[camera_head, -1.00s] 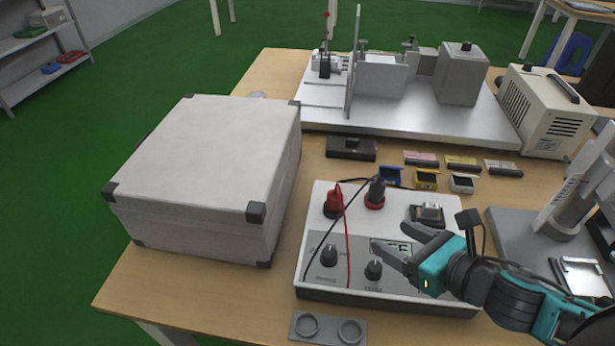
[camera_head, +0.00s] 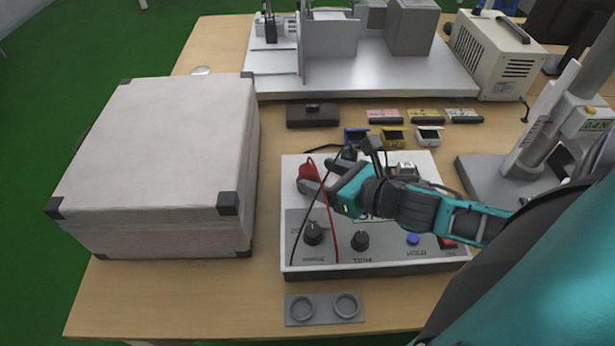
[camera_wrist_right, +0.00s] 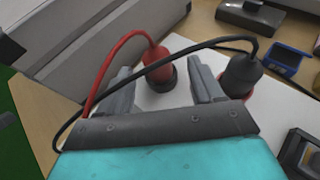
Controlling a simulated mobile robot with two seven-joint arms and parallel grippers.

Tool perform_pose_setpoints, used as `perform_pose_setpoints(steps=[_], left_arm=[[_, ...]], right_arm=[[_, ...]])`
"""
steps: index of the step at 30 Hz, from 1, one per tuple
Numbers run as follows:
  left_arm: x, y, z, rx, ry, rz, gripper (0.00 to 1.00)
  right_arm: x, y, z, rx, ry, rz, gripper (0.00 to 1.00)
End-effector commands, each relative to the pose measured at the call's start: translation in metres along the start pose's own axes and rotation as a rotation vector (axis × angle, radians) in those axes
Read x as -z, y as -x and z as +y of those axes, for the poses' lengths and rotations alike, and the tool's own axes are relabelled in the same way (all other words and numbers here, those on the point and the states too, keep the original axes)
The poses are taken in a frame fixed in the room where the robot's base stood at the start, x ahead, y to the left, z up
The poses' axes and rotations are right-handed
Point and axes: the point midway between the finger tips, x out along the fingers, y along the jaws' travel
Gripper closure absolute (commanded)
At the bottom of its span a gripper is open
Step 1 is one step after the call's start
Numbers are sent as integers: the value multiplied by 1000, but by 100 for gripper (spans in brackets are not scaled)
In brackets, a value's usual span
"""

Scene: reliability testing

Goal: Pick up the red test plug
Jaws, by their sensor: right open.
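The red test plug (camera_head: 308,169) stands in the white test box (camera_head: 289,262), with a red cable running from it. It also shows in the right wrist view (camera_wrist_right: 157,66), upright in its socket, framed between the two grey fingers. My right gripper (camera_head: 317,183) is open and close to the plug, partly covering it in the head view. In the wrist view the gripper (camera_wrist_right: 162,72) has one finger to each side of the plug, with visible gaps. A black plug (camera_wrist_right: 241,75) stands to the right, outside the fingers. My left gripper is not in view.
A large grey case (camera_head: 160,150) stands close on the left. The black cable (camera_wrist_right: 180,55) arches across the wrist view, in front of the red plug. A grey two-ring holder (camera_head: 324,309) lies in front of the box. Small coloured boxes (camera_head: 393,137) lie behind it.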

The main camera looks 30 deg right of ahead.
Motion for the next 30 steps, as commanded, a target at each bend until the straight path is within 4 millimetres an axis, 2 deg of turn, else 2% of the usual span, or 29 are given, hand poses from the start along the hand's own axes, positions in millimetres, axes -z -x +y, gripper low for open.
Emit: perform_pose_setpoints(steps=[8,19,30], left_arm=[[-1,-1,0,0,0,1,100],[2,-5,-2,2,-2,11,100],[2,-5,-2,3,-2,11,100]], right_arm=[[0,-13,1,-1,-1,-1,34],[-1,-55,3,0,-2,-1,34],[-1,-61,3,-2,-1,1,35]])
